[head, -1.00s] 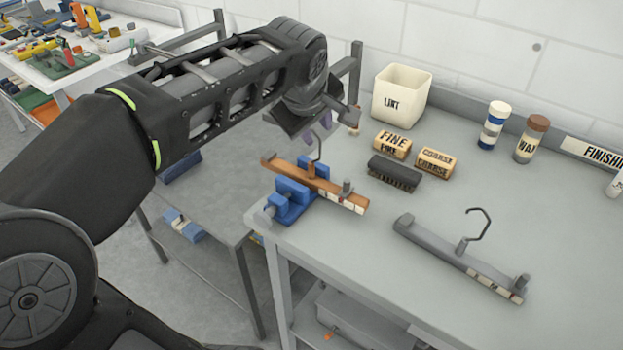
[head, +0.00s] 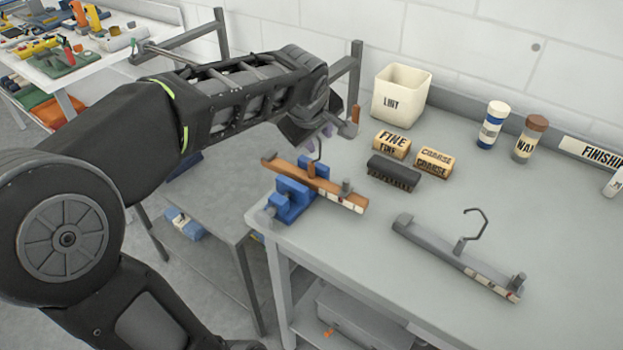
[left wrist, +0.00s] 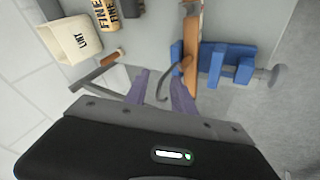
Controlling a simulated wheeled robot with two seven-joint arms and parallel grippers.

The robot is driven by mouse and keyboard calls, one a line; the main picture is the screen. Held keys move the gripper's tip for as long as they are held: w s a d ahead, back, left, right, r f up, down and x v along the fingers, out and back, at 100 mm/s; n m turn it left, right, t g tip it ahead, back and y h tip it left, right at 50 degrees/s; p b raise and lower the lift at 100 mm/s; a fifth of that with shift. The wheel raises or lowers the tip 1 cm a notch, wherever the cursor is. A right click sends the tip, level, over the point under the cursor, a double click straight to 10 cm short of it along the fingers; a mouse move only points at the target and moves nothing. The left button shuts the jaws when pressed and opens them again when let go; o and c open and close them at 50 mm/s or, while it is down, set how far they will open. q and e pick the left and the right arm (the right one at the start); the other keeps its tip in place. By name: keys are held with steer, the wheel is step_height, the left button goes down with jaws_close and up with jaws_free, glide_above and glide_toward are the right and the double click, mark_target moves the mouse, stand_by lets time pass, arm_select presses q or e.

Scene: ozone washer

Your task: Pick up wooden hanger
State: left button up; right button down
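The wooden hanger (head: 337,194) has a brown bar, a dark metal hook and a pale strip along its near end. Its bar rests in the blue vise (head: 288,203) at the table's left corner, with the hook standing up. The hanger (left wrist: 191,45) and the blue vise (left wrist: 238,65) also show in the left wrist view. My left gripper (head: 325,132) is at the hook, just above and behind the bar. In the left wrist view, its purple fingers (left wrist: 160,92) are apart, with the hook showing between them. I cannot tell whether either touches it. My right gripper is out of view.
A grey hanger (head: 462,258) lies on the grey table (head: 400,300) at the right. Behind are a dark brush (head: 394,173), blocks marked FINE (head: 392,145) and COARSE (head: 436,163), and a LINT bin (head: 401,96). A dark post (head: 355,75) stands behind my gripper.

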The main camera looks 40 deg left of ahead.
arm_select(q)
jaws_close()
stand_by(0.3)
stand_by(1.2)
